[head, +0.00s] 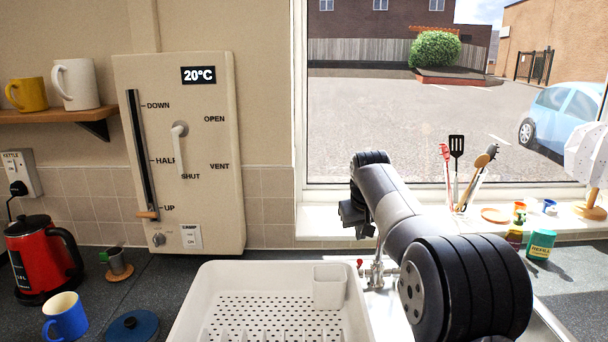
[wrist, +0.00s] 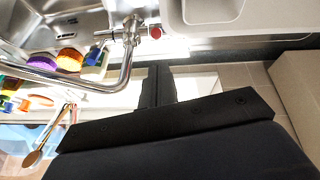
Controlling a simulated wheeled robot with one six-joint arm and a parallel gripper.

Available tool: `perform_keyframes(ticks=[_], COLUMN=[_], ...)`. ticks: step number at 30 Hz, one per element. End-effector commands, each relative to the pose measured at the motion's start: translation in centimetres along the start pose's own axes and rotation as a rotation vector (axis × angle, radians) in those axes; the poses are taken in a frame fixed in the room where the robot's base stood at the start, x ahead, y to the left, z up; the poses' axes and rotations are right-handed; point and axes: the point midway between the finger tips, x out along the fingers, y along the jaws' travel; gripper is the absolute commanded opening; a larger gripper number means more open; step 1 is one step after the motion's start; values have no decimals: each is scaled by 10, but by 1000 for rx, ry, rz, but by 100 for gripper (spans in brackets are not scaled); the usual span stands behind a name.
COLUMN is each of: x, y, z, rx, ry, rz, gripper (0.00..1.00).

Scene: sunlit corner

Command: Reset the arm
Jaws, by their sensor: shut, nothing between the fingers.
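My arm reaches out over the counter from the lower right in the head view. My gripper (head: 360,230) is at its far end, in front of the window and above the tap, partly hidden by the arm. In the wrist view my gripper (wrist: 158,68) shows its two dark fingers together, with nothing between them. The tap (wrist: 132,50) shows just beside the fingertips in that view; I cannot tell the exact gap.
A white dish rack (head: 190,318) stands left of the tap (head: 377,265). A wall panel (head: 215,130) with levers is behind it. A red kettle (head: 35,262) and blue mug (head: 66,318) stand at left. Utensils (head: 457,170) stand on the sill.

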Motion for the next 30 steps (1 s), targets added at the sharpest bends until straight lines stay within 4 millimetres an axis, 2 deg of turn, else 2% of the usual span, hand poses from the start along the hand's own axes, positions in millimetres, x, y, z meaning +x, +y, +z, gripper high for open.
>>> perform_keyframes(ticks=[15,17,30], x=[99,92,96], y=[0,1,2], z=[1,-4,-7], rx=[1,0,-2], ry=[-5,-17,-64], rz=[-1,-3,-12], gripper=[0,0,0])
